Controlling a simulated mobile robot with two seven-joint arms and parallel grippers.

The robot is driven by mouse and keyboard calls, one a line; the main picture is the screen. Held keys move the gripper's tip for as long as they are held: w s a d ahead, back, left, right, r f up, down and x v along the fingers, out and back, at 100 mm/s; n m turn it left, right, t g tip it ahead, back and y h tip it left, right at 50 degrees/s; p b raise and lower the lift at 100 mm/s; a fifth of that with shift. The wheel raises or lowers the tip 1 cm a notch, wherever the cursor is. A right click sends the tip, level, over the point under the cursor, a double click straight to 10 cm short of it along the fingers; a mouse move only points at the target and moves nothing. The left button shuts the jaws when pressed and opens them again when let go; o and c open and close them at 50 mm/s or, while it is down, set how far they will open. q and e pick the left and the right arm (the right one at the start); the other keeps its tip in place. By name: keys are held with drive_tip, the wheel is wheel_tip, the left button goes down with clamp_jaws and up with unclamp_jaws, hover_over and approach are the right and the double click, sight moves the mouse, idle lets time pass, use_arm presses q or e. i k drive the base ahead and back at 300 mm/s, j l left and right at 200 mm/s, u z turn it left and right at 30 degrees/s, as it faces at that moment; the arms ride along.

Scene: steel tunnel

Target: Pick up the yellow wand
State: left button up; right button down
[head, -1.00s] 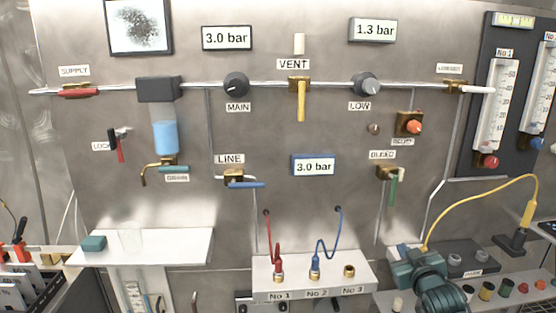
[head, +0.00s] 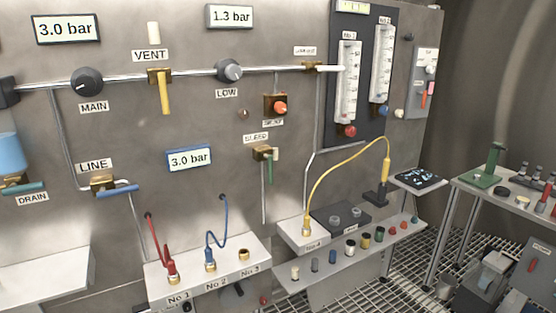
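The yellow wand (head: 384,171) stands nearly upright in a black holder (head: 375,197) at the right end of the bench by the wall. A yellow hose (head: 331,168) arches from its top leftward down to a brass fitting (head: 306,230) on the white No 4 block (head: 297,237). The lower end of the wand is hidden in the holder. Neither of my grippers shows in the head view, and nothing is touching the wand.
A shelf (head: 330,270) below carries several coloured caps. A black tray (head: 419,180) with small blue pieces is right of the wand. A side table (head: 510,197) stands farther right, over a grating floor (head: 420,285).

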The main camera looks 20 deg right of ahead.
sight(387, 161)
drive_tip(key=z, duration=1.45)
drive_tip(key=i, duration=1.3)
